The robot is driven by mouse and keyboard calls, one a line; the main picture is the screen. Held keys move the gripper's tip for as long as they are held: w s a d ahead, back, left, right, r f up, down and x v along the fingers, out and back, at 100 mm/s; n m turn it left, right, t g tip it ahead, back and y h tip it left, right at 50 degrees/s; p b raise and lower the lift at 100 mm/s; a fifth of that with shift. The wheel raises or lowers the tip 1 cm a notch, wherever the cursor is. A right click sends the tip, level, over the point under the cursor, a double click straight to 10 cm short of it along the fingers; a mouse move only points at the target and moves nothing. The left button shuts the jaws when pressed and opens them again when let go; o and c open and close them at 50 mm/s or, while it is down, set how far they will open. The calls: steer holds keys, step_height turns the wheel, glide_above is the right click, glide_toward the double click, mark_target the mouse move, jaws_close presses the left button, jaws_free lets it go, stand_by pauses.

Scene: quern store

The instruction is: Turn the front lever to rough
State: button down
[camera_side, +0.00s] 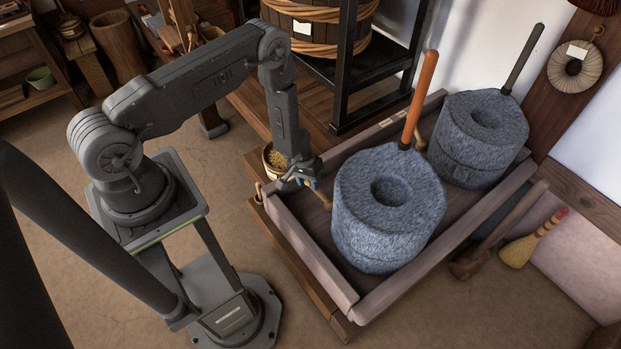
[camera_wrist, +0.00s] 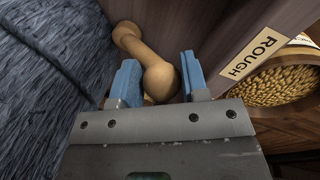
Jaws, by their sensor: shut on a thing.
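The front lever is a pale wooden peg with a round knob (camera_wrist: 161,80); in the wrist view its other end reaches up and left toward the front quern's rough grey stone (camera_wrist: 45,70). My gripper (camera_wrist: 160,82) has its two blue fingers on either side of the knob and is shut on it. The ROUGH label (camera_wrist: 253,52) is on the wooden rail to the right of the knob. In the side view, my gripper (camera_side: 304,181) is at the tray's left, beside the front quern (camera_side: 360,220); the lever's inner part shows just right of the fingers.
A bowl of grain (camera_side: 274,157) stands close behind my gripper and also shows in the wrist view (camera_wrist: 285,85). The front quern has an upright orange handle (camera_side: 420,95). A second quern (camera_side: 475,150) stands behind it. The tray rail (camera_side: 310,255) borders the querns.

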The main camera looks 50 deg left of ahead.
steer(key=shift+s+d+n, duration=0.45)
steer(key=shift+s+n, duration=0.25)
steer(key=shift+n, duration=0.5)
steer(key=shift+s, duration=0.1)
steer(key=c, duration=0.9)
jaws_free()
steer(key=shift+d, duration=0.1)
steer(key=shift+c, duration=0.2)
step_height(320, 180, up, 14)
steer(key=s+a, duration=0.1)
steer(key=a, duration=0.1)
steer(key=shift+s+f, duration=0.25)
steer(key=shift+s, duration=0.05)
